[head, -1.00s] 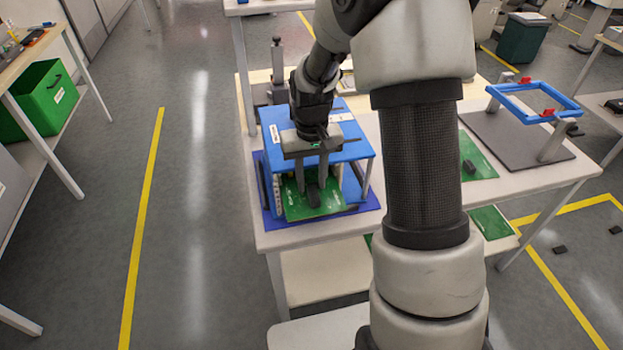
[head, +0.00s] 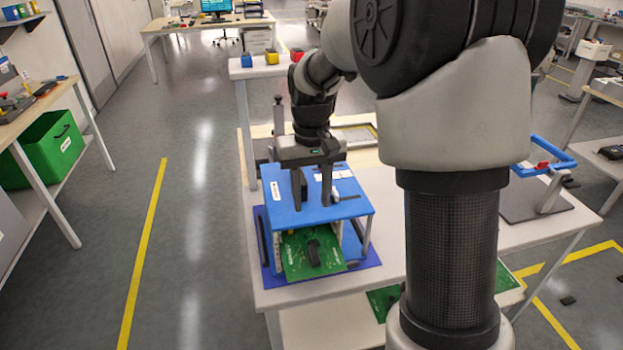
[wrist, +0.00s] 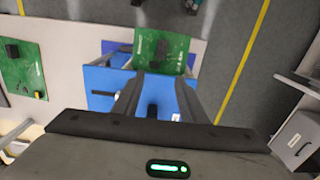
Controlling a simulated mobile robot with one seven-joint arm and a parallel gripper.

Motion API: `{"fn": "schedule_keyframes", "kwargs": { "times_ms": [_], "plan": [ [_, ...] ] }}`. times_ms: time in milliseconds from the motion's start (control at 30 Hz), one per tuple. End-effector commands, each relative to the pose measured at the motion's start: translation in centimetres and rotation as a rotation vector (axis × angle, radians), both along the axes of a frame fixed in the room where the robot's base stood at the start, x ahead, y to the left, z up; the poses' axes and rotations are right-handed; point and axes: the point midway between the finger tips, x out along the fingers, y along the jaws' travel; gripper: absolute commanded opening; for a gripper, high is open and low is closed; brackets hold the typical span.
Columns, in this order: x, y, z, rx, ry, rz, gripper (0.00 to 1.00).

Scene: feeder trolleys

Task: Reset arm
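My gripper (head: 313,188) is above the blue-topped feeder trolley (head: 345,212) on the white table. Its two fingers point down and stand apart, with nothing seen between them. In the wrist view the fingers (wrist: 157,85) also show apart over the blue top (wrist: 100,88). A green circuit board (head: 297,262) with a black part on it sticks out of the trolley's front, below the top plate. The board also shows in the wrist view (wrist: 175,48), beyond the fingertips.
A blue frame on a stand (head: 545,160) is at the right of the table. Another green board (wrist: 22,70) lies on the table in the wrist view. A green bin (head: 45,150) sits on a shelf at the left. The aisle floor (head: 200,220) is clear.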

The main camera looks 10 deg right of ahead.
Motion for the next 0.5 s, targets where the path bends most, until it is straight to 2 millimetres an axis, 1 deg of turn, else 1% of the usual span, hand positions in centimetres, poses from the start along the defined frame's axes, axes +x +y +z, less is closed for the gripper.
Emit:
{"fn": "schedule_keyframes", "kwargs": {
  "times_ms": [33,100,200,333,433,467,500],
  "plan": [
    [0.1,0.0,1.2,0.000,-0.004,0.000,0.39],
    [0.0,0.0,2.3,0.000,-0.003,0.000,0.39],
    [0.1,0.0,3.5,0.000,-0.002,0.000,0.39],
    [-0.2,0.0,4.5,-0.001,-0.004,0.000,0.39],
    [-1.2,0.0,6.5,-0.003,-0.032,0.001,0.39],
    [-1.8,0.0,7.4,-0.004,-0.047,0.001,0.39],
    [-2.8,0.0,8.7,-0.006,-0.071,0.001,0.39]
  ]
}}
